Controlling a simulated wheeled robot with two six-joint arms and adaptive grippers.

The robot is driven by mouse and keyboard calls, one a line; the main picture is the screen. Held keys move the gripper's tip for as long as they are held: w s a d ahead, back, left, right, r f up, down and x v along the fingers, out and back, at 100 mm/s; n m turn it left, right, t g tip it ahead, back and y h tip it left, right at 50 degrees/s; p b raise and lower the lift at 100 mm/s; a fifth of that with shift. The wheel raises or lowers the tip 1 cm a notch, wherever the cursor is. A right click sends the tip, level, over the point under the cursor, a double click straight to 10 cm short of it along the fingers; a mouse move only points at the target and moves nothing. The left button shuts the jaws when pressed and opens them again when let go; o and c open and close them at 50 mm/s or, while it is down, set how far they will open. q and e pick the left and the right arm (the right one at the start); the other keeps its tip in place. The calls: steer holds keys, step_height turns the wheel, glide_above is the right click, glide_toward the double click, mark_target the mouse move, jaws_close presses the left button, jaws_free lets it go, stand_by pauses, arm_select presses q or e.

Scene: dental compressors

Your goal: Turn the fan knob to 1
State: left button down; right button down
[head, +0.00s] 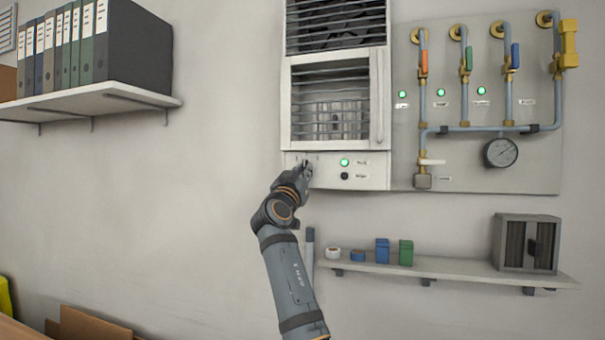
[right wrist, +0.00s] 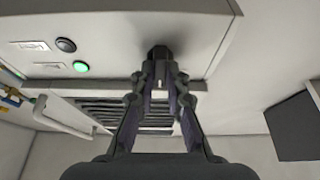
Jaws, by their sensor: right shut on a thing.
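The fan knob (right wrist: 158,53) is a small dark knob on the light control panel (head: 370,178) at the bottom of the white wall unit. My right gripper (right wrist: 160,72) is shut on the knob, with a finger on either side of it in the right wrist view. In the head view my right gripper (head: 304,168) reaches up to the panel's left part and covers most of the knob. The number marks around the knob cannot be read. My left gripper does not show.
Right of the knob are a green light (head: 344,162) and a black button (head: 344,176). A pipe board with coloured valves and a gauge (head: 500,152) is on the right. A shelf (head: 440,268) with small items runs below.

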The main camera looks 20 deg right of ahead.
steer(key=shift+w+f, duration=0.1)
steer(key=shift+f, duration=0.2)
steer(key=c, duration=1.4)
jaws_free()
steer(key=shift+w+d, duration=0.1)
steer(key=shift+w, duration=0.05)
steer(key=shift+o, duration=0.2)
steer(key=shift+r, duration=0.15)
